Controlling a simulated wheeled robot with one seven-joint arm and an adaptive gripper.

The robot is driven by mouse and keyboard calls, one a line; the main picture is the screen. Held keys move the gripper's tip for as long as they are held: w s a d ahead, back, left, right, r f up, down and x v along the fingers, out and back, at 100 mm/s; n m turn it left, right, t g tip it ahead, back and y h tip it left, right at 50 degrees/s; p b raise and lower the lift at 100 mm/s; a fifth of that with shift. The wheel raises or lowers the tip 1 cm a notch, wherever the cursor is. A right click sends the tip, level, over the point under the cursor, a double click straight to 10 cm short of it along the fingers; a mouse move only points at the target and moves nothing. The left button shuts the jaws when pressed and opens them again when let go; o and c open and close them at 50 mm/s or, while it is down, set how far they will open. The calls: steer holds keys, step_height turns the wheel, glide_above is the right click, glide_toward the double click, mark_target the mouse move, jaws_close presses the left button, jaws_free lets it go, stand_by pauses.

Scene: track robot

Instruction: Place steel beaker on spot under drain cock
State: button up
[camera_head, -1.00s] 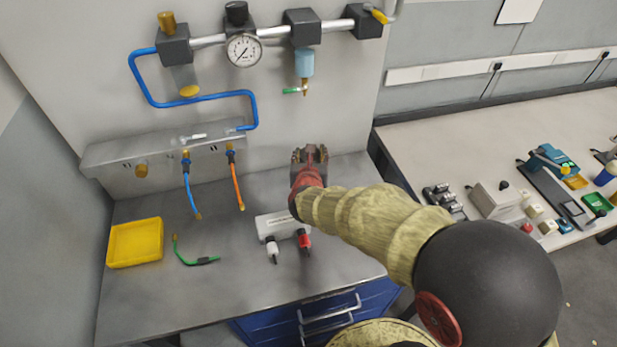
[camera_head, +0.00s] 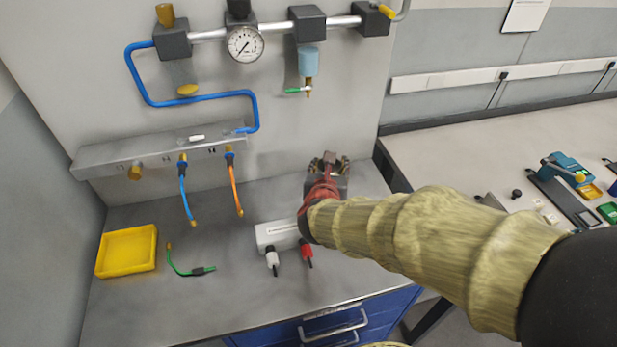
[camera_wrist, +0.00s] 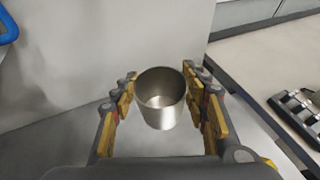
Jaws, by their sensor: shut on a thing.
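The steel beaker (camera_wrist: 165,119) is upright between my gripper's fingers in the wrist view, and its open mouth looks empty. My gripper (camera_wrist: 160,98) is shut on it, with a yellow-padded finger on each side. In the head view my gripper (camera_head: 329,165) is above the rear of the grey bench, below and a little right of the drain cock (camera_head: 299,91). The cock has a green lever and hangs under a light blue bowl (camera_head: 308,62). I cannot make out the beaker in the head view. No marked spot under the cock is visible.
A white box (camera_head: 278,236) with a white and a red connector lies close left of my arm. A green hose (camera_head: 181,266) and yellow tray (camera_head: 127,251) are further left. Blue and orange hoses hang from the manifold (camera_head: 150,155). A second bench (camera_head: 450,145) stands at right.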

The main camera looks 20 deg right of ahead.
steer(key=shift+w+a+f+b, duration=0.4)
steer(key=shift+w+f+b, duration=0.6)
steer(key=shift+w+f, duration=1.05)
steer(key=shift+w+a+f+b, duration=0.35)
steer(key=shift+w+f+b, duration=0.65)
steer(key=shift+w+f, duration=1.1)
steer(key=shift+w+a+f+b, duration=0.4)
steer(key=shift+w+f+b, duration=0.6)
steer(key=shift+w+f, duration=1.05)
steer(key=shift+f, duration=0.2)
steer(key=o, duration=1.2)
steer(key=shift+c, duration=0.2)
